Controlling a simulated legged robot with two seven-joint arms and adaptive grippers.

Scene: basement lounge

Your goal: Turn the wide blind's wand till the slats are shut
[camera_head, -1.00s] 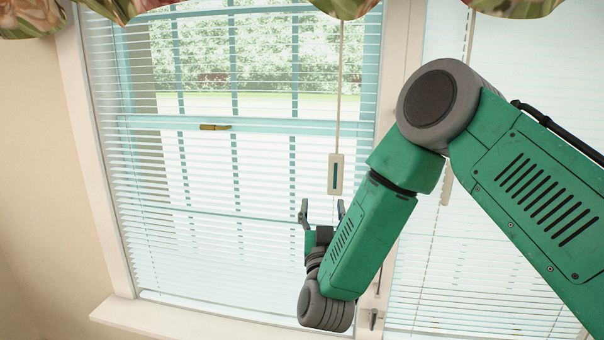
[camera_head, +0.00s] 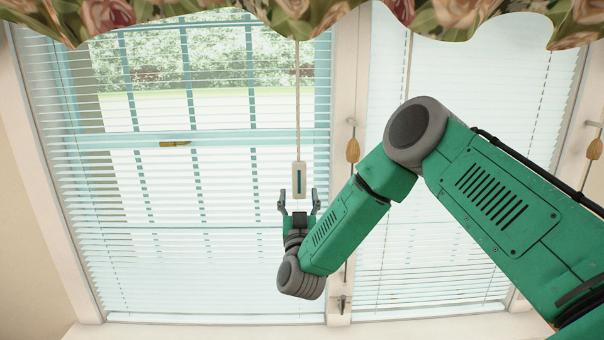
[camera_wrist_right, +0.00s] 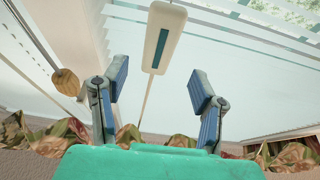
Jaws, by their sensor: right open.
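The wide blind (camera_head: 110,230) hangs on the left. Its slats are open, with greenery and window bars showing through. Its wand (camera_head: 297,100) hangs near its right edge and ends in a pale handle (camera_head: 299,180) with a teal stripe. My right gripper (camera_head: 299,196) is open and empty, just under the handle. The handle's lower end appears between the fingertips in the head view. In the right wrist view the handle (camera_wrist_right: 164,38) shows between and beyond the two open fingers (camera_wrist_right: 158,82); contact is not visible. My left gripper is not in view.
A narrower blind (camera_head: 385,250) hangs to the right, partly behind my right arm. Wooden cord knobs (camera_head: 352,149) hang beside the frames. A floral valance (camera_head: 330,12) crosses the top. A window sill (camera_head: 200,331) runs along the bottom.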

